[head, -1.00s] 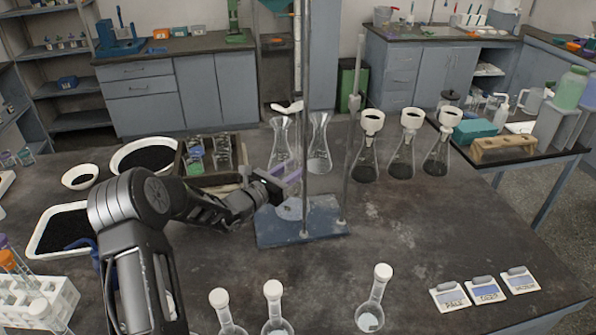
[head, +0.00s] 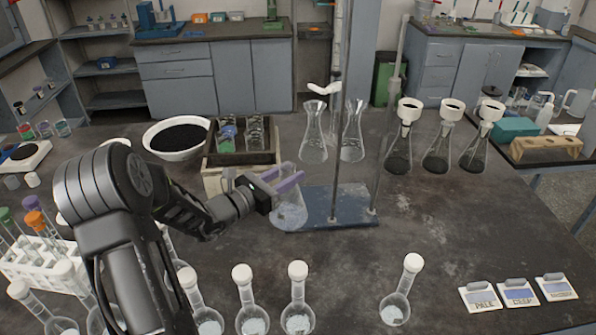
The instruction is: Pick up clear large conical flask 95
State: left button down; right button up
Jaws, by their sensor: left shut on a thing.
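My left gripper (head: 284,184), with purple fingertips, is shut on a clear conical flask (head: 290,210). The fingers hide its neck; its wide body hangs below them, upright or nearly so. The flask is at the left end of the blue stand base (head: 335,208), partly in front of it. I cannot tell how far its bottom is above the table. Two more clear conical flasks, one (head: 314,137) left and one (head: 352,138) right, stand behind the stand. My right gripper is not in view.
The stand's metal rods (head: 338,160) rise just right of the held flask. A wooden crate (head: 213,180) with glassware is behind the gripper. Three flasks with white funnels (head: 437,150) stand at right. Several stoppered flasks (head: 297,300) line the front. The right front table is mostly clear.

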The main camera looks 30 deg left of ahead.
pick_arm(q)
jog(key=shift+v, duration=1.15)
dwell(0.4)
